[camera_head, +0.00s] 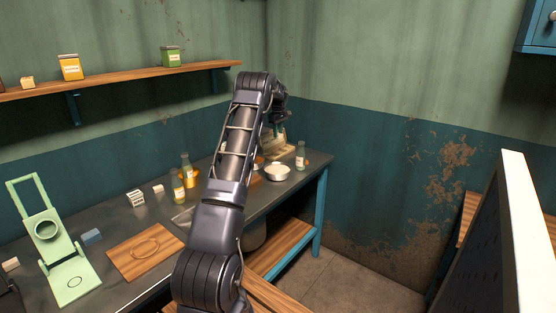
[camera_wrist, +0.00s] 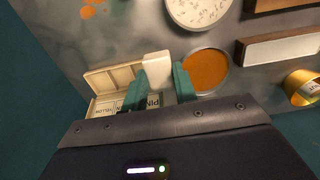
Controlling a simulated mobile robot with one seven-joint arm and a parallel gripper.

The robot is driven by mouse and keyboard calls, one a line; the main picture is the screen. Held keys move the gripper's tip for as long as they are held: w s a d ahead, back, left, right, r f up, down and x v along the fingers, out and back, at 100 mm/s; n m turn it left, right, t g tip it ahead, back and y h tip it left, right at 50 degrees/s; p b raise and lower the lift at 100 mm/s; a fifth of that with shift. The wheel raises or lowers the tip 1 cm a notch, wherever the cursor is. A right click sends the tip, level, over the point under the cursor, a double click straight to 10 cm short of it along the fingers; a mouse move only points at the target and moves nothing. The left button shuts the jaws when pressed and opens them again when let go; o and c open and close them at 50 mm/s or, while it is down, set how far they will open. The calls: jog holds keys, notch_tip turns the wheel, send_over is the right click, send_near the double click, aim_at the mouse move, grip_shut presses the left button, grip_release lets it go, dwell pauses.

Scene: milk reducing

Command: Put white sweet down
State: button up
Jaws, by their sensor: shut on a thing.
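The white sweet (camera_wrist: 157,66) is a pale block between the teal fingers of my gripper (camera_wrist: 158,82) in the wrist view. My gripper is shut on it. Beneath or just behind it is a cream tray (camera_wrist: 102,82) with compartments and labels; one reads "PINK", another appears to read "YELLOW". My gripper body hides the tray's near part. I cannot tell whether the sweet touches the tray. In the head view the tray (camera_head: 273,144) is at the table's far end, partly behind my arm, and the sweet cannot be made out.
An orange-filled round dish (camera_wrist: 205,70) is close right of the fingers. A white bowl (camera_wrist: 198,10), a wooden box (camera_wrist: 278,48) and a gold can (camera_wrist: 303,88) are nearby. A bottle (camera_head: 300,156) stands near the worktable's (camera_head: 315,164) right edge. Orange spots mark the tabletop.

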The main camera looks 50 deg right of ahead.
notch_tip(320, 180, down, 17)
jog(key=shift+f, duration=0.1)
dwell(0.5)
jog(key=shift+f, duration=0.1)
jog(key=o, duration=1)
jog(key=shift+c, duration=0.2)
